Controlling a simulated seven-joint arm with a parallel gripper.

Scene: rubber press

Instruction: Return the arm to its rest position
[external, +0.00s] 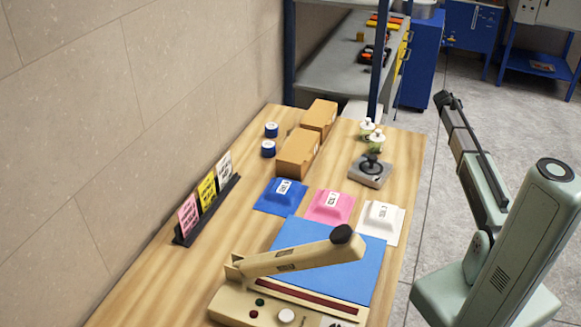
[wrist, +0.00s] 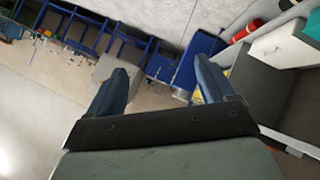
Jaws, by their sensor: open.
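My arm stands at the right of the external view, beside the table's right edge and folded up clear of the table. The gripper itself is hard to make out in that view. In the wrist view my gripper (wrist: 160,90) has its two blue-grey fingers wide apart, with nothing between them. The camera there looks out over the room's floor and far furniture, not at the table. The wooden table (external: 135,285) carries a cream press (external: 270,290) with its lever arm raised at a slant over a blue mat (external: 345,272).
Blue (external: 281,196), pink (external: 328,207) and white (external: 381,220) labelled pieces lie behind the mat. Two cardboard boxes (external: 297,154), blue-rimmed rolls (external: 268,149), a grey stand (external: 371,172) and a card rack (external: 206,208) sit farther around.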

